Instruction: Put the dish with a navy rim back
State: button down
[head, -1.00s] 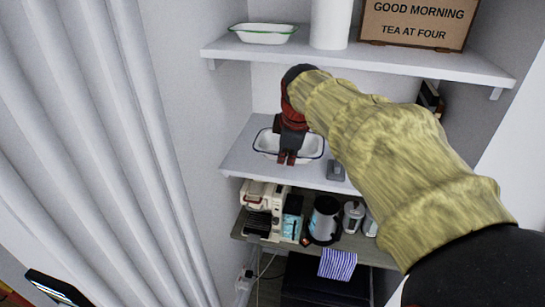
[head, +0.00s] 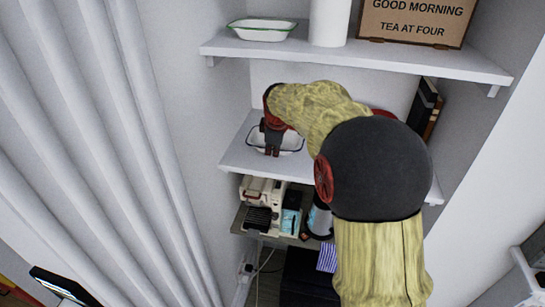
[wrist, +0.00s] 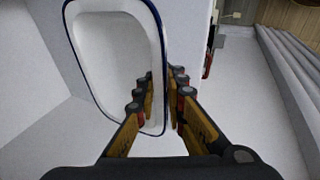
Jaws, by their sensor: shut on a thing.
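The white dish with a navy rim (head: 291,141) is at the left end of the middle shelf (head: 237,156), partly hidden behind my gripper. My gripper (head: 271,151) points down at its near side. In the wrist view the dish (wrist: 115,50) fills the upper left. My gripper (wrist: 163,103) is shut on its side wall, with one finger inside and one outside. I cannot tell whether the dish rests on the shelf or is slightly above it.
A green-rimmed white dish (head: 262,30), a white cylinder (head: 328,22) and a sign (head: 414,20) stand on the upper shelf (head: 370,58). Dark books (head: 424,104) are at the middle shelf's right. A curtain (head: 90,130) hangs left.

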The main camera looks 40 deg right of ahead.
jog(key=shift+w+f, duration=0.25)
jog(key=shift+f, duration=0.05)
notch_tip(320, 180, down, 3)
jog(key=shift+w+d+f, duration=0.1)
jog(key=shift+w+d, duration=0.05)
jog(key=c, duration=2.3)
grip_release()
jog(key=shift+f, duration=0.15)
jog(key=shift+c, duration=0.2)
jog(key=shift+o, duration=1)
